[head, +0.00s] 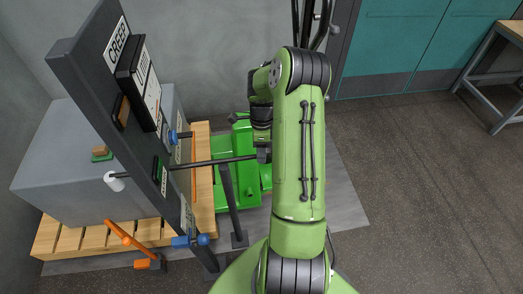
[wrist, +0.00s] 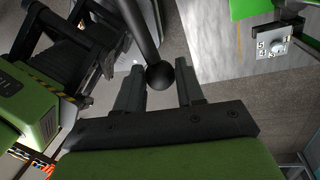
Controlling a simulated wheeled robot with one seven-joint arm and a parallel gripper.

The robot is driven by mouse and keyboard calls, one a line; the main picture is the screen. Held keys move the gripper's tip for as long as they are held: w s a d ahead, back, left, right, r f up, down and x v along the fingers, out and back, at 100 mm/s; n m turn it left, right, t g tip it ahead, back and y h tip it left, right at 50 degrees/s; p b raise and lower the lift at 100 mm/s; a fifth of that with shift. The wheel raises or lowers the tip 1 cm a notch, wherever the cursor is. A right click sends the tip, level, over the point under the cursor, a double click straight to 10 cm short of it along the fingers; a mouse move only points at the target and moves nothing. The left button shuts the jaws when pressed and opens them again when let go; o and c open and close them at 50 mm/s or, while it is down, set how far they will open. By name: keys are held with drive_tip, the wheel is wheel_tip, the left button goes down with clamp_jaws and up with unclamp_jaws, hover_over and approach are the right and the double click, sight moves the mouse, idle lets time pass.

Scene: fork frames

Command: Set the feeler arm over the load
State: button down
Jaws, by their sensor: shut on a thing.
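A long dark rod, which I take for the feeler arm (head: 215,162), runs sideways past the dark post. Its left end carries a white cylinder (head: 115,182), which overlaps the grey block, likely the load (head: 60,165), in the head view. I cannot tell whether they touch. The block sits on a wooden pallet (head: 60,238). My gripper (head: 262,154) is at the rod's right end, partly hidden by my arm. In the wrist view a black ball knob (wrist: 160,75) on a rod sits between the fingertips of my gripper (wrist: 159,82), which is shut on it.
The tall dark post (head: 92,85) marked CREEP carries a gauge panel (head: 140,82) and stands left of my arm. A green machine (head: 238,185) is below the rod. An orange lever (head: 125,237) is at the lower left.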

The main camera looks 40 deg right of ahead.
drive_tip(key=shift+s+a+m, duration=0.45)
drive_tip(key=shift+s+m, duration=0.15)
drive_tip(key=shift+s, duration=0.05)
drive_tip(key=s+a+m+t+p, duration=0.1)
drive_tip(key=s+a+m, duration=0.3)
drive_tip(key=a+m, duration=0.2)
drive_tip(key=shift+m+y, duration=0.3)
drive_tip(key=shift+m, duration=0.1)
drive_tip(key=shift+a, duration=0.15)
drive_tip(key=c, duration=0.7)
unclamp_jaws()
